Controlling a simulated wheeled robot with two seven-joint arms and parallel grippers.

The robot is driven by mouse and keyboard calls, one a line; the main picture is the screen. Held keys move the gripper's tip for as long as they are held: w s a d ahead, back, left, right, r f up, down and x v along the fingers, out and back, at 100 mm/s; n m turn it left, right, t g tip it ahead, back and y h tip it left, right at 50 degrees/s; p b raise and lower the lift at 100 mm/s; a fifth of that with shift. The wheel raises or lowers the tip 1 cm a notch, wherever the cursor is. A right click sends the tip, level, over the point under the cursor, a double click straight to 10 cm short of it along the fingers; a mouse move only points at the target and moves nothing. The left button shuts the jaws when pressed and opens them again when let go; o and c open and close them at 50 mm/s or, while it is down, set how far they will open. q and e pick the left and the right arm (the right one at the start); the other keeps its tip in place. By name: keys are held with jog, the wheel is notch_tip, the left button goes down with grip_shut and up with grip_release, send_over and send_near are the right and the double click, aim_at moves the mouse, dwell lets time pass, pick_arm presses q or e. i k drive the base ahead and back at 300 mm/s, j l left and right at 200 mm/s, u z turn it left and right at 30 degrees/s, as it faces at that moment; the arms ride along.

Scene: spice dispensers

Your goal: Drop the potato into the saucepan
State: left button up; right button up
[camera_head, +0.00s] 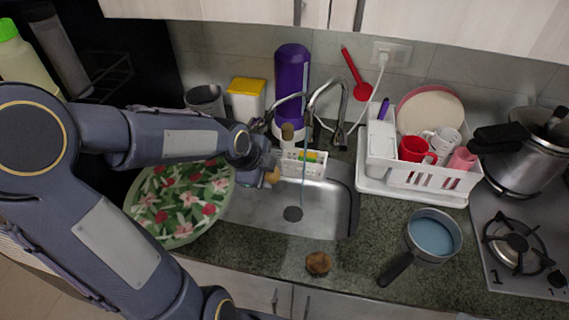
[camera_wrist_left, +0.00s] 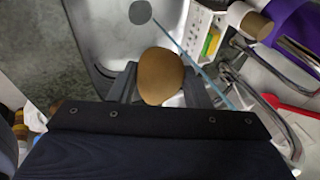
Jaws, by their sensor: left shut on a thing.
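My left gripper (camera_head: 264,175) is shut on a brown potato (camera_head: 273,176) over the left part of the sink. In the left wrist view the potato (camera_wrist_left: 161,76) sits between the two fingers (camera_wrist_left: 160,88), with the sink below it. The saucepan (camera_head: 433,235) is a small grey pan with a bluish inside and a dark handle toward the lower left. It stands on the counter right of the sink, well apart from the gripper. My right gripper is not in view.
The metal sink (camera_head: 330,215) has a thin stream of water from the faucet (camera_head: 340,115). A brown round thing (camera_head: 318,263) lies on the front counter. A white dish rack (camera_head: 420,180) stands behind the saucepan, a stove burner (camera_head: 515,245) to its right, and a floral tray (camera_head: 180,200) left of the sink.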

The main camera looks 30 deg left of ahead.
aim_at(422, 241)
jog(key=l, duration=1.05)
jog(key=i+l, duration=0.1)
jog(key=l, duration=0.9)
